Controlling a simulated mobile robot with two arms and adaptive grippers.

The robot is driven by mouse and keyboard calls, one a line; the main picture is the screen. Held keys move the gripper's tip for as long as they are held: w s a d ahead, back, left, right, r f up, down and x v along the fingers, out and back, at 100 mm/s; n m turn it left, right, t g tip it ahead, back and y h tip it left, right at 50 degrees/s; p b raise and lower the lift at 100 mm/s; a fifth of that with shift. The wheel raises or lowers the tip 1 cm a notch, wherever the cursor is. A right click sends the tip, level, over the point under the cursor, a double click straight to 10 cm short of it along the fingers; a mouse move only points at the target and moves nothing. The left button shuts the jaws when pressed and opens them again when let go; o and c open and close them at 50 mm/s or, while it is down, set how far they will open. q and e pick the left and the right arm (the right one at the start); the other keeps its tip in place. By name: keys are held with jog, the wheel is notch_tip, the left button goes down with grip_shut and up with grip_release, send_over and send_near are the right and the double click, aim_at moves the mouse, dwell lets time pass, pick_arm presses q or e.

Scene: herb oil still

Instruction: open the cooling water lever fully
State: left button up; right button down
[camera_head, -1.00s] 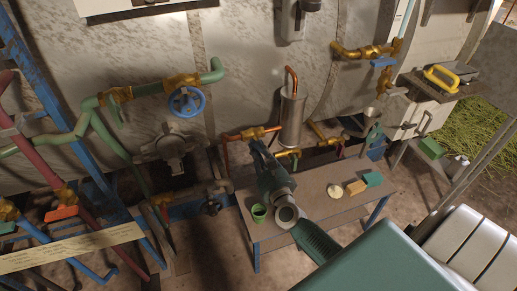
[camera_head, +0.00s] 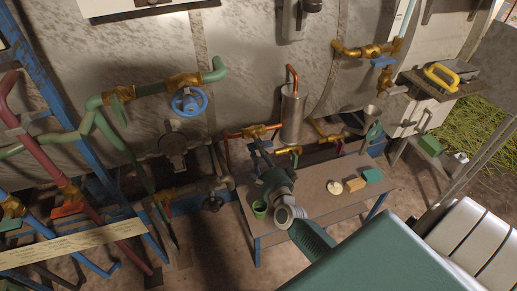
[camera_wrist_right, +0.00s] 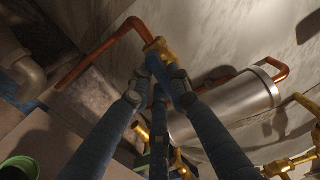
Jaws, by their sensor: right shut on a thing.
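A brass valve (camera_head: 256,131) sits on a copper pipe to the left of a silver cylinder. The brass valve also shows in the wrist view (camera_wrist_right: 158,50). A blue lever (camera_wrist_right: 157,68) hangs at this valve, between my fingertips. I take it for the cooling water lever, though no label on it can be read. My right gripper (camera_head: 258,141) reaches up to the valve from the bench side. In the wrist view my right gripper (camera_wrist_right: 162,80) is shut on the lever, and its fingers hide part of it. My left gripper is out of view.
A bench (camera_head: 310,200) below holds a green cup (camera_head: 260,208), a pale round dish (camera_head: 334,187), a yellow block (camera_head: 356,184) and a teal block (camera_head: 373,175). The silver cylinder (camera_head: 292,115) stands close right of the valve. A blue handwheel (camera_head: 188,101) is on the left.

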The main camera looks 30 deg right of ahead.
jog(key=shift+d+n, duration=0.1)
jog(key=shift+n, duration=0.4)
dwell(0.3)
jog(key=c, duration=1.6)
grip_release()
jog(key=shift+w, duration=0.1)
jog(key=v, duration=1.2)
